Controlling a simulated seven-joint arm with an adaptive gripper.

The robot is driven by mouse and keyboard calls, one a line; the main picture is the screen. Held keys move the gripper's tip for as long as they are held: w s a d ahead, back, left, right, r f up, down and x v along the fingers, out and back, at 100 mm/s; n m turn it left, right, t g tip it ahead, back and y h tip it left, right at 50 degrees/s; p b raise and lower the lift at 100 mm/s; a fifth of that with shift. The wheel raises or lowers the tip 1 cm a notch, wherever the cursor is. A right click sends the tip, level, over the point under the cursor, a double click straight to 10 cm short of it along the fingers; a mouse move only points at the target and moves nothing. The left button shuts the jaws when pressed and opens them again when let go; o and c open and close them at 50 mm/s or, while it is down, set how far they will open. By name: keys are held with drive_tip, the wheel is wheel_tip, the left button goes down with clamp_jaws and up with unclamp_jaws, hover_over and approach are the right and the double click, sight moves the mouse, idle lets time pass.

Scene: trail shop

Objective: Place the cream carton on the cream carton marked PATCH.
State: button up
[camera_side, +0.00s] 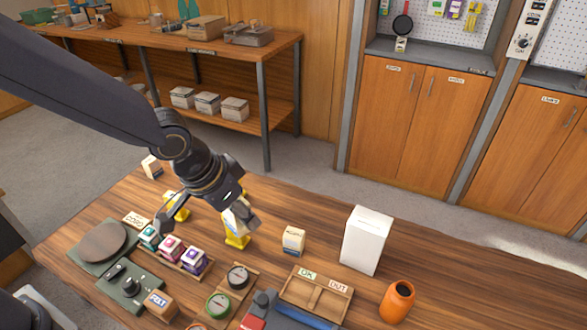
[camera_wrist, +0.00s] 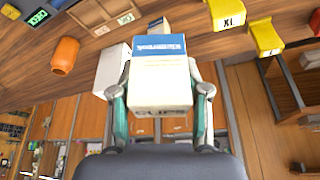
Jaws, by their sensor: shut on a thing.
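My gripper (camera_side: 240,208) is shut on a cream carton (camera_wrist: 160,92) and holds it tilted above the table. The carton reads CLIPS on the face toward the wrist camera and has a blue band. In the side view the held carton (camera_side: 235,219) is partly hidden by my gripper, above a yellow stand. Another cream carton (camera_side: 293,241) with a blue lower band stands on the table to the right, apart from the held one. Its lettering is too small to read, so I cannot confirm PATCH. A further cream carton (camera_side: 152,167) stands at the table's far left.
A tall white box (camera_side: 366,240) and an orange bottle (camera_side: 397,302) stand to the right. Yellow stands (camera_side: 238,242) and a row of small coloured boxes (camera_side: 170,248) are at left.

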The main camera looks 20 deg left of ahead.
approach(297, 231)
drive_tip(key=w+f, duration=0.1)
drive_tip(key=w+d+f, duration=0.1)
drive_tip(key=w, duration=0.1)
drive_tip(key=shift+w+d, duration=0.1)
drive_tip(key=shift+d, duration=0.1)
drive_tip(key=shift+w+f, duration=0.15)
drive_tip(key=shift+f, duration=1.55)
drive_tip(key=shift+f, duration=0.1)
drive_tip(key=o, duration=1.1)
drive_tip(key=shift+o, duration=0.2)
